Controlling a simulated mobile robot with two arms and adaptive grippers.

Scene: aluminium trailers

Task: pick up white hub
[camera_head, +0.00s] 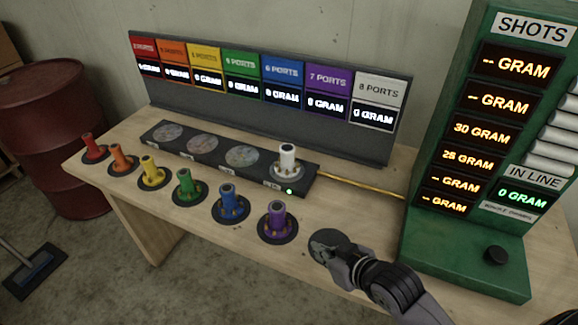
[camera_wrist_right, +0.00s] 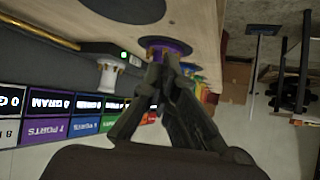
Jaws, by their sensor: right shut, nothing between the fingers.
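The white hub (camera_head: 287,158) stands upright on the right end of the black strip (camera_head: 215,155), near a small green light. It also shows in the right wrist view (camera_wrist_right: 108,76), left of my fingers. My right gripper (camera_head: 325,242) is shut and empty, low over the table's front, right of the purple hub (camera_head: 277,220) and apart from the white hub. In the right wrist view its fingers (camera_wrist_right: 165,65) meet in front of the purple hub's base (camera_wrist_right: 165,47). My left gripper is not in view.
Red, orange, yellow, green and blue hubs (camera_head: 232,203) stand in a row left of the purple one. A display board (camera_head: 270,110) stands behind the strip. A green cabinet (camera_head: 440,250) rises at right. A yellow cable (camera_head: 360,187) runs from the strip.

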